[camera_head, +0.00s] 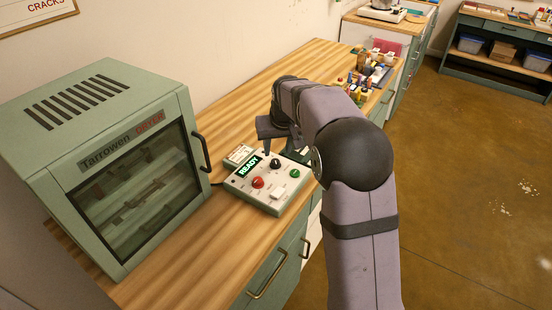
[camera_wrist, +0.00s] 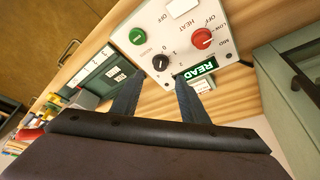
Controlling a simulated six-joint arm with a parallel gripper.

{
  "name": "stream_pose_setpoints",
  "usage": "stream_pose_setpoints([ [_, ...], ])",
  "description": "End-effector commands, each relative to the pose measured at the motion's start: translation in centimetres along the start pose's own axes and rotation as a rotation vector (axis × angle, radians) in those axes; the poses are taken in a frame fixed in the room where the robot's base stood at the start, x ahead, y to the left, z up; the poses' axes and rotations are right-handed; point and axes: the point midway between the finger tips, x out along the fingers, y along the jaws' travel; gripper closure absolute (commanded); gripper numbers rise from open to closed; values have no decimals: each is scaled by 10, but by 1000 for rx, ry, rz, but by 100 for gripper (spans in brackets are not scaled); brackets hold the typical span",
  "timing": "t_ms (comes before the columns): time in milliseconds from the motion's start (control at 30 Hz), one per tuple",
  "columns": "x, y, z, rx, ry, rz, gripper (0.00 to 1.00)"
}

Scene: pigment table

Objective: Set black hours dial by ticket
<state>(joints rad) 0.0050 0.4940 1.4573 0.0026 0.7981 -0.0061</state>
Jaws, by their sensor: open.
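The black hours dial (camera_head: 275,164) is a small knob on the pale control box (camera_head: 240,187), near its lit green READY display (camera_head: 249,165). In the wrist view the black dial (camera_wrist: 160,62) has numbers around it and lies just beyond the fingertips, in the gap between them. Its exact pointer setting is too small to tell. My gripper (camera_wrist: 158,80) is open and empty; in the head view my gripper (camera_head: 281,150) is above the box's back edge. A small pale card, perhaps the ticket (camera_head: 239,154), stands behind the box; its writing is unreadable.
A green oven-like cabinet (camera_head: 120,165) stands at left. Bottles and trays (camera_head: 372,75) crowd the far counter end. Bare wood (camera_head: 190,245) lies in front.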

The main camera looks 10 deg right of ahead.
Motion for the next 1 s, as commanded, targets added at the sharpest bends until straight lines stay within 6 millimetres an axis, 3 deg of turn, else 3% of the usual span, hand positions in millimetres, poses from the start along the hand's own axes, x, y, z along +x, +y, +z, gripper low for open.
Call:
stream_pose_setpoints([
  [267,10,0,0,0,-1,0,60],
  [700,62,0,0,0,-2,0,60],
  [1000,73,0,0,0,1,0,60],
])
